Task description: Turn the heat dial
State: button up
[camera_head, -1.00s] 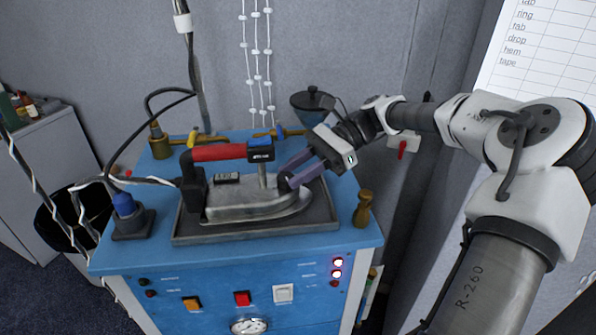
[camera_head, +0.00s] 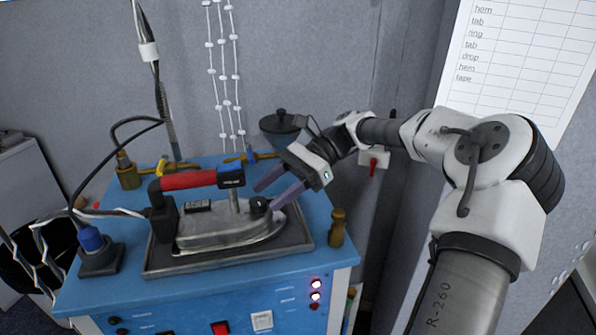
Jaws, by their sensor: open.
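A steam iron (camera_head: 226,228) with a red handle sits on a dark tray (camera_head: 296,241) on the blue station top. A small dark dial (camera_head: 259,205) stands on the iron's upper face, near its right end. My gripper (camera_head: 266,198) reaches in from the right with its two purple-grey fingers parted. The lower fingertip is close beside the dial; I cannot tell whether it touches. The other fingertip is above and behind the dial. Nothing is held between the fingers.
A wooden peg (camera_head: 337,228) stands on the blue top right of the tray. A blue-capped fitting (camera_head: 95,248) stands at the left, with cables rising near it. A dark lidded funnel (camera_head: 281,125) is behind. Lit red lamps (camera_head: 316,290) show on the front panel.

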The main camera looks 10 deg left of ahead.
jog(key=p+v, duration=0.2)
jog(key=v, duration=1)
jog(key=shift+d+r+p, duration=0.15)
jog(key=shift+r+p, duration=0.05)
jog(key=shift+p, duration=0.15)
